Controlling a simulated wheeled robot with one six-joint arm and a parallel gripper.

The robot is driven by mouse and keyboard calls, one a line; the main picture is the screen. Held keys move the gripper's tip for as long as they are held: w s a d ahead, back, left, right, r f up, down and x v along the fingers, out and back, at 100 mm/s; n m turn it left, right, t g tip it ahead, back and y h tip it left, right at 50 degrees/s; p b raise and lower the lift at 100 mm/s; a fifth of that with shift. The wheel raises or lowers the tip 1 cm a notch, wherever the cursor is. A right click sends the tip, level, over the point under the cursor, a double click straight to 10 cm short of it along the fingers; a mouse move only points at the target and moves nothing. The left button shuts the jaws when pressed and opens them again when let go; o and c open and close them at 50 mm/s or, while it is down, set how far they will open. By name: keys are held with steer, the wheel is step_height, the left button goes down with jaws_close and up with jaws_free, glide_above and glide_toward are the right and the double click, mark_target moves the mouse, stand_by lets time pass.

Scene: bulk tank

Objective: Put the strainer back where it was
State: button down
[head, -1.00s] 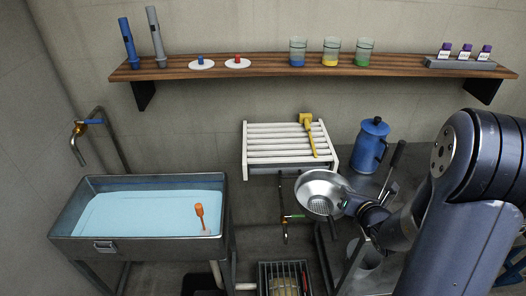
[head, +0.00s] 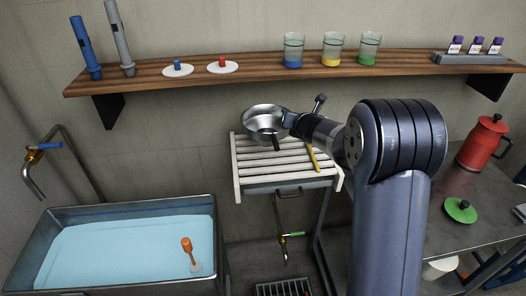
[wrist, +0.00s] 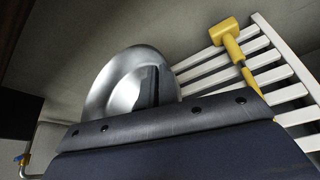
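The strainer (head: 262,113), a shiny metal bowl, is held tilted above the white slatted rack (head: 262,170) under the shelf. My gripper (head: 289,119) is at its right side and appears shut on it; the fingertips are hard to make out. In the wrist view the strainer (wrist: 108,92) shows its bowl, with a dark part in front of its right side. The white rack (wrist: 296,90) lies to its right there. I cannot tell whether strainer and rack touch.
A yellow tool (head: 313,158) lies on the rack's right side; its head shows in the wrist view (wrist: 227,42). The wooden shelf (head: 200,75) with beakers and tubes runs above. A water-filled basin (head: 120,250) stands left; a red pot (head: 481,145) stands on the right bench.

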steer(key=shift+w+a+r, duration=0.15)
steer(key=shift+r, duration=0.25)
steer(key=shift+w+f+b, duration=0.15)
steer(key=shift+f+b, duration=2.2)
steer(key=shift+f, duration=2.55)
steer(key=shift+f+b, duration=0.2)
steer(key=shift+b, duration=0.1)
steer(key=c, duration=1.7)
jaws_free()
steer(key=shift+r+p, duration=0.2)
steer(key=shift+p, duration=0.1)
steer(key=b+v, duration=0.1)
steer(key=v, duration=1.1)
